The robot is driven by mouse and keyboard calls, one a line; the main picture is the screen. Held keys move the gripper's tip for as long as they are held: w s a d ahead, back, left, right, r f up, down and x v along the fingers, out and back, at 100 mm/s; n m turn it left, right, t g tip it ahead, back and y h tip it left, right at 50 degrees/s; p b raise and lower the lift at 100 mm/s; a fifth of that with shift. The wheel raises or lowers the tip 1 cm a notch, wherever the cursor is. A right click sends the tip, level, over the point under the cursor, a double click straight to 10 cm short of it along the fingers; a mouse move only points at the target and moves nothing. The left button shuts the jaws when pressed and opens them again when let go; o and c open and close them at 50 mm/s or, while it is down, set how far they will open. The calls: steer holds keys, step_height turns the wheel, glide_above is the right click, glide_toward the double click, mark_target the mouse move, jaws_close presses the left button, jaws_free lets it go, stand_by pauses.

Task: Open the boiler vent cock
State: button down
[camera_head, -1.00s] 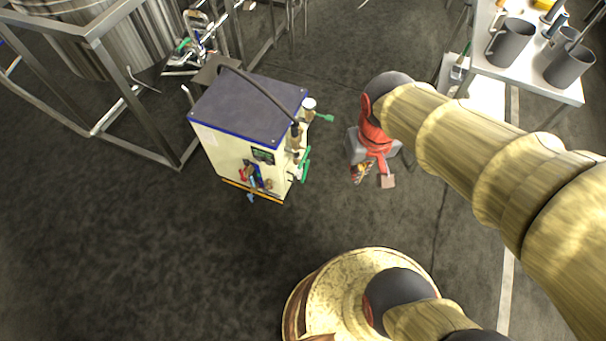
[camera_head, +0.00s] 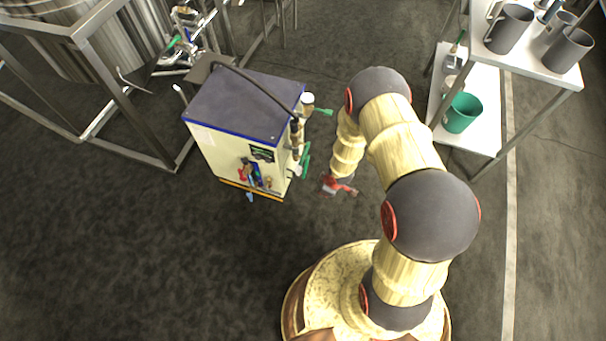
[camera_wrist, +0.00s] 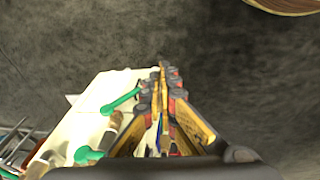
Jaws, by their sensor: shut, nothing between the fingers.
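The boiler is a cream box with a dark top (camera_head: 245,103), standing left of my arm in the head view. On its right side are brass fittings with an upper green lever (camera_head: 322,112) and lower green handles (camera_head: 304,162). Which fitting is the vent cock I cannot tell. In the wrist view one green lever (camera_wrist: 122,102) lies left of my gripper (camera_wrist: 163,70), and another green handle (camera_wrist: 87,155) shows lower left. My gripper is shut and empty, in front of the boiler's cream panel in that view. In the head view it hangs right of the boiler, apart from it.
Small red and blue handles (camera_head: 252,174) sit on the boiler's front. A steel tank frame (camera_head: 110,75) stands on the left. A white shelf table (camera_head: 490,105) with grey mugs and a green cup (camera_head: 461,113) stands at the upper right. The floor in front is clear.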

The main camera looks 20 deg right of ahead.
steer(key=n+t+y, duration=0.1)
steer(key=n+t, duration=0.1)
glide_toward(303, 175)
steer(key=b+x, duration=0.6)
steer(key=shift+s, duration=0.15)
